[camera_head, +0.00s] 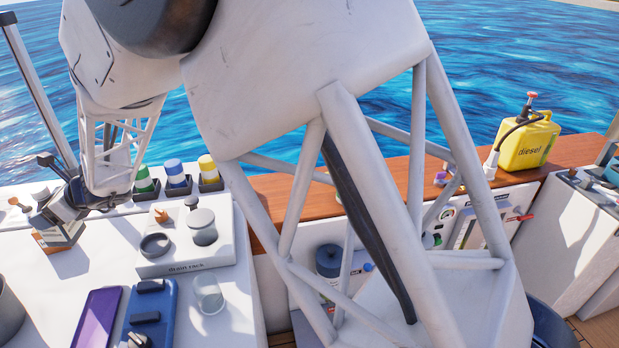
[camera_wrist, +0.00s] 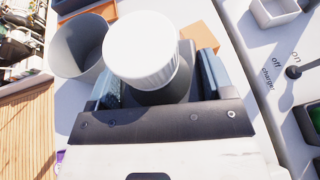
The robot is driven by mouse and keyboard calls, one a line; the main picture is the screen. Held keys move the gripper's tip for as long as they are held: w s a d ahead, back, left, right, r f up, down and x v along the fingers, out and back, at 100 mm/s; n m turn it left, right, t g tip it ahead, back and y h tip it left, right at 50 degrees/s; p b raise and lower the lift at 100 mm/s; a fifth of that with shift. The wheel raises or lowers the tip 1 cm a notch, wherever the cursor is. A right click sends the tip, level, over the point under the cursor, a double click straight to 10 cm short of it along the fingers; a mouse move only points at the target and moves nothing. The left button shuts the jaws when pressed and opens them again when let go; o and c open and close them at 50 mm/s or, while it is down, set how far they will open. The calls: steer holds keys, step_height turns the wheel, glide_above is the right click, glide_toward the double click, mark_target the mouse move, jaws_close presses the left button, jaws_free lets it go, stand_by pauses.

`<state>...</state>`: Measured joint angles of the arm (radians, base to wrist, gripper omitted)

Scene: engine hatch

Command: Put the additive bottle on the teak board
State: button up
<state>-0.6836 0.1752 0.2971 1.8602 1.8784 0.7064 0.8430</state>
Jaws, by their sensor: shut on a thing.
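My gripper (camera_head: 66,205) is at the left of the head view, low over the white counter. In the wrist view my gripper (camera_wrist: 160,92) is shut around a dark bottle (camera_wrist: 160,94) with a ribbed white cap (camera_wrist: 142,50), which I take to be the additive bottle. The cap faces the wrist camera, and the lower body is hidden by the jaws. A brown edge (camera_head: 60,245) shows below my gripper in the head view. I cannot tell whether the bottle touches the board.
A grey cup (camera_wrist: 79,50) stands close left of the gripper in the wrist view. Several capped bottles (camera_head: 176,176) stand behind.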

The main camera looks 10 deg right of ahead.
mark_target(47, 188)
steer(key=r, duration=0.5)
steer(key=shift+w+d, duration=0.3)
steer(key=shift+w, duration=0.1)
steer(key=w+d+m+t, duration=0.2)
steer(key=w+d, duration=1.8)
steer(key=d, duration=0.1)
steer(key=w+d+m+t+h, duration=0.1)
steer(key=w+d, duration=0.4)
steer(key=d, duration=0.6)
steer(key=w+d+r+t, duration=0.1)
steer(key=w+d, duration=0.3)
steer(key=d, duration=0.7)
steer(key=w+d+m+t+h, duration=0.1)
steer(key=w+d, duration=0.4)
steer(key=d, duration=0.6)
steer(key=s+d+f+m+t+h, duration=0.1)
steer(key=s+d+m, duration=0.1)
steer(key=d, duration=2.2)
steer(key=s+d+m+t+h, duration=0.1)
steer(key=s+d, duration=0.2)
steer(key=d, duration=2.1)
step_height(47, 188, down, 18)
steer(key=shift+d+r, duration=0.15)
steer(key=shift+d, duration=0.05)
